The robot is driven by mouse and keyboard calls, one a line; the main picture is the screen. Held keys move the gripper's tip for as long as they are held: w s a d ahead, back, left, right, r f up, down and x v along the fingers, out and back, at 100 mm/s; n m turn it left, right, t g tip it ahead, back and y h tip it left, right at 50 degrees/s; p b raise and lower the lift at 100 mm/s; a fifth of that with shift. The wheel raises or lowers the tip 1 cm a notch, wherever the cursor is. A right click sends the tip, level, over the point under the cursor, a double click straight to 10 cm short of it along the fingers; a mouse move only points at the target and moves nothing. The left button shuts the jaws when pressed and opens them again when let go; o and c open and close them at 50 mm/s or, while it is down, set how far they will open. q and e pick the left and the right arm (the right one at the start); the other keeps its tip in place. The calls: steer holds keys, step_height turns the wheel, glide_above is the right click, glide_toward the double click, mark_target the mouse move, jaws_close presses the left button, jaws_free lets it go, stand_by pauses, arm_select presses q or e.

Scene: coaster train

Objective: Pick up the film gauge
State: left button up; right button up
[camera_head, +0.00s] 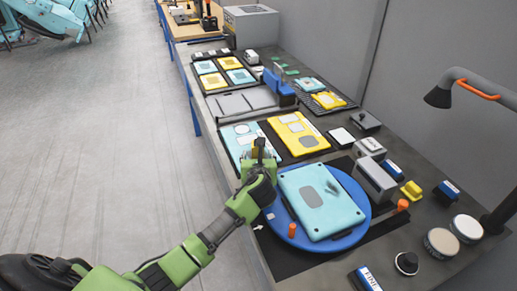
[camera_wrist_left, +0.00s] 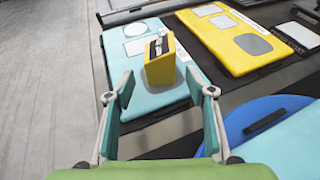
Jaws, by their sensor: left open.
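The film gauge appears to be the small yellow block with a dark, marked top (camera_wrist_left: 159,60). It stands upright on a light blue panel (camera_wrist_left: 138,98) in the left wrist view. In the head view my left gripper mostly hides it. My left gripper (camera_wrist_left: 160,86) is open, its two fingers apart on either side of the block's near side, with nothing gripped. In the head view the left gripper (camera_head: 258,160) is over the near part of the blue panel. My right gripper is in neither view.
A blue round turntable (camera_head: 357,190) carrying a light blue panel (camera_head: 325,215) is close to the right of the left gripper. A yellow panel (camera_head: 291,124) lies beyond. A grey block (camera_head: 374,178) and orange pegs (camera_head: 292,230) stand around the turntable. Open floor (camera_head: 100,130) is at left.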

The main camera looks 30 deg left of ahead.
arm_select(q)
steer(key=shift+r+p+x, duration=0.15)
steer(key=shift+r+x, duration=0.05)
steer(key=shift+x, duration=1.2)
steer(key=shift+r+p+x, duration=0.15)
steer(key=shift+r+x, duration=0.05)
steer(key=shift+x, duration=1.15)
steer(key=shift+w+a, duration=0.1)
steer(key=shift+w, duration=0.05)
steer(key=c, duration=1.3)
